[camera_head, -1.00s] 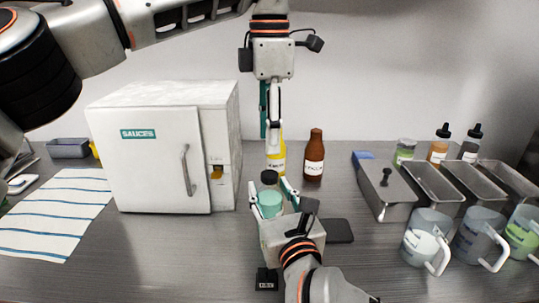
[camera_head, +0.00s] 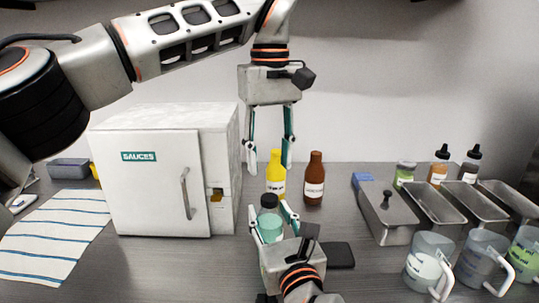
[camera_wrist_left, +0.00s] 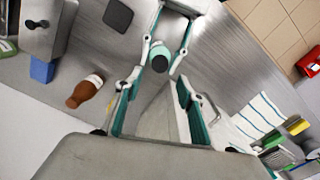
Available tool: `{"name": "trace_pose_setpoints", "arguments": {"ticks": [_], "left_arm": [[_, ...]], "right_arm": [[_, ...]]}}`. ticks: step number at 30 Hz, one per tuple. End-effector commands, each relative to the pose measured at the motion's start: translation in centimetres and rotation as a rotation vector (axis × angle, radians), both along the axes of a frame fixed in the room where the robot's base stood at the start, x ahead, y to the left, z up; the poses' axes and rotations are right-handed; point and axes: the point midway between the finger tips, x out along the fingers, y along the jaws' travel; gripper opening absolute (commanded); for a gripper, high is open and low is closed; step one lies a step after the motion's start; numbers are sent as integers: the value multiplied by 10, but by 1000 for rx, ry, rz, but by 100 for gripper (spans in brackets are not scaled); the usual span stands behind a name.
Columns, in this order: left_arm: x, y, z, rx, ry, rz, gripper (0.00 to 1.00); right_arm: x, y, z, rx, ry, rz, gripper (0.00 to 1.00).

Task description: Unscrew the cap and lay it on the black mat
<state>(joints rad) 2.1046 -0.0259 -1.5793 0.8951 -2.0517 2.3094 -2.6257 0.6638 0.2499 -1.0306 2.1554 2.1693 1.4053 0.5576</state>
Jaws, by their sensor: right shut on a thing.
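A clear bottle with mint-green contents (camera_head: 270,227) and a dark cap (camera_head: 268,201) stands upright at the middle of the counter. The bottle (camera_wrist_left: 160,50) and its cap also show in the left wrist view. My right gripper (camera_head: 269,212) is shut around the bottle from the near side. My left gripper (camera_head: 269,171) points down above the cap, with its fingers apart and nothing between them. The cap is on the bottle. The black mat (camera_head: 340,255) lies flat and bare to the right of the bottle; it also shows in the left wrist view (camera_wrist_left: 118,15).
A yellow bottle (camera_head: 276,173) and a brown bottle (camera_head: 314,180) stand behind. A white SAUCES freezer (camera_head: 160,185) stands to the left, beside a striped towel (camera_head: 50,240). Metal pans (camera_head: 388,222), jugs (camera_head: 428,262) and small bottles crowd the right side.

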Motion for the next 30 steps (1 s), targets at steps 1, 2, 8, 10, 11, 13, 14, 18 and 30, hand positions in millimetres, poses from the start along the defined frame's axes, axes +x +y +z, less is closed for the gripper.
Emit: {"name": "trace_pose_setpoints", "arguments": {"ticks": [1, 2, 8, 10, 11, 13, 14, 18, 30], "left_arm": [[0, 0, -5, 0, 3, -7, 39], [0, 0, -8, 1, 4, -8, 39], [0, 1, -36, -1, 5, -6, 39], [0, 0, -47, -1, 5, -6, 39], [0, 0, -51, -2, 4, -5, 39], [0, 0, -60, -2, 3, -5, 39], [0, 0, -63, -1, 3, -5, 39], [0, 0, -74, -1, 1, -3, 39], [0, 0, -78, -1, -2, -2, 29]], "right_arm": [[0, 0, -1, -1, 2, 0, 0], [0, 0, -1, -1, 2, 0, 0], [0, 0, -1, -1, 2, 0, 0], [0, 0, -1, -1, 2, 0, 0], [0, 0, -1, -1, 2, 0, 0], [0, 0, -1, -1, 2, 0, 0], [0, 0, -1, -1, 2, 0, 0], [0, 0, -1, -1, 2, 0, 0], [0, 0, -1, -1, 2, 0, 0]]}}
